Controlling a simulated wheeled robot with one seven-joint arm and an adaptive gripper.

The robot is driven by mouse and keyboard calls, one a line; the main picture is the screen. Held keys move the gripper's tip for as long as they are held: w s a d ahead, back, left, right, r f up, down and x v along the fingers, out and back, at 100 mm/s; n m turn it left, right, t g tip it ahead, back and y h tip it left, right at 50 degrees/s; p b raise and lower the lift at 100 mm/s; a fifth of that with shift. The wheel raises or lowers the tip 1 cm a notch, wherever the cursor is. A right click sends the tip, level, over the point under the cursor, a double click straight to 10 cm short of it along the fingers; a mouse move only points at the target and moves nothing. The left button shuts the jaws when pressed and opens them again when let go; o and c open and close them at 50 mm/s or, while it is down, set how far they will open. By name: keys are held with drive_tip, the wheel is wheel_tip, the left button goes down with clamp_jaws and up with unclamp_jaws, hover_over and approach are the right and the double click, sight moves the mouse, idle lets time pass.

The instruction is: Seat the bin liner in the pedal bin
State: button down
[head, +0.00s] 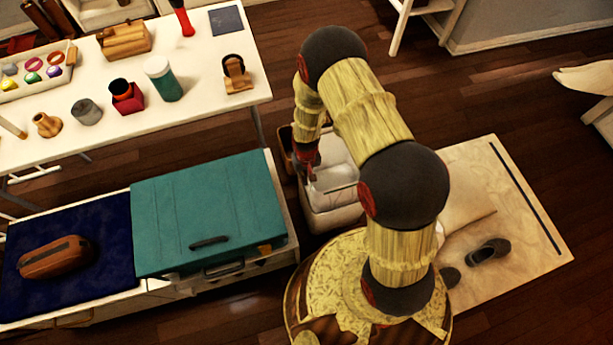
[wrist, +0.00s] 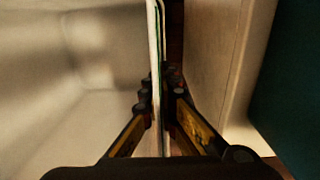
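The pale pedal bin (head: 335,218) stands on the floor in the head view, between the teal case and my base. The whitish bin liner (head: 338,180) shows at its top, partly hidden by my arm. My gripper (head: 307,168) points down at the liner's left side. In the wrist view my gripper (wrist: 158,98) has a finger on each side of the liner's thin upright wall (wrist: 156,35) and looks shut on it. The liner's pale inside fills the left. A beige wall (wrist: 215,60), likely the bin's, stands to the right across a dark gap. How deep the liner sits is hidden.
A teal case (head: 205,210) lies on a low bench left of the bin. A white table (head: 215,95) with cups and small items stands behind it. A wooden board (head: 530,240) with dark shoes lies at right. Wooden floor is open behind the arm.

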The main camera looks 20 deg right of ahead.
drive_tip(key=shift+f+b, duration=1.05)
drive_tip(key=shift+f, duration=1.35)
wheel_tip(320, 180, down, 6)
drive_tip(key=shift+f, duration=0.15)
idle(2.1)
drive_tip(key=c, duration=2.3)
unclamp_jaws()
drive_tip(key=o, duration=0.3)
drive_tip(key=shift+o, duration=0.2)
wheel_tip(320, 180, up, 12)
